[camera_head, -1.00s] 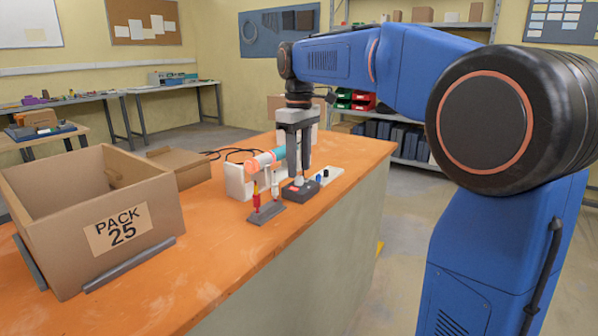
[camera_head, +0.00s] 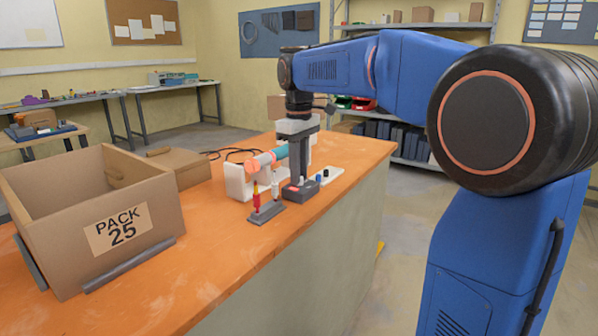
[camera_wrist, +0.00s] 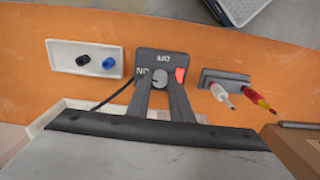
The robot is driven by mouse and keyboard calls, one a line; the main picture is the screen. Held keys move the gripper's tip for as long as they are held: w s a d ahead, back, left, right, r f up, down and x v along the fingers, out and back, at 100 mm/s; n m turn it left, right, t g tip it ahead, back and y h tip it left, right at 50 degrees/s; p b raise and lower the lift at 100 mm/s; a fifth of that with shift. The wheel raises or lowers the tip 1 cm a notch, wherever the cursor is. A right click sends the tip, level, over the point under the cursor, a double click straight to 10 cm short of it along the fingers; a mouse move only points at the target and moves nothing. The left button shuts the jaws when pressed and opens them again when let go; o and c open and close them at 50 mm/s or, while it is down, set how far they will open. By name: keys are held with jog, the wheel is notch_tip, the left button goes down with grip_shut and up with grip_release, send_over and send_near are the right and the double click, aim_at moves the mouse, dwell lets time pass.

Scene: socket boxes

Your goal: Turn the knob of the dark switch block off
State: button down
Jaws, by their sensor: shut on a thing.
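The dark switch block (camera_head: 303,195) lies on the orange workbench, below my gripper (camera_head: 298,180) in the head view. In the wrist view the dark switch block (camera_wrist: 142,61) shows an OFF label at its top edge, an ON label at its left and a red patch at its right. Its grey knob (camera_wrist: 160,75) is between the fingertips of my gripper (camera_wrist: 160,83), which is shut on it. The fingers partly cover the knob, so I cannot tell exactly which way it points.
A grey stand (camera_head: 265,214) with red and white-tipped tools is close beside the block. A white tray (camera_wrist: 64,63) holds a black and a blue knob-like piece. A pinkish-ended cylinder (camera_head: 262,160) and a cardboard box (camera_head: 60,235) lie to the left.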

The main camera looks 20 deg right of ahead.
jog(key=m, duration=0.8)
jog(key=shift+m, duration=0.4)
jog(key=m, duration=0.4)
jog(key=shift+m, duration=2.4)
jog(key=c, duration=1.6)
grip_release()
jog(key=shift+o, duration=0.2)
jog(key=shift+r, duration=0.15)
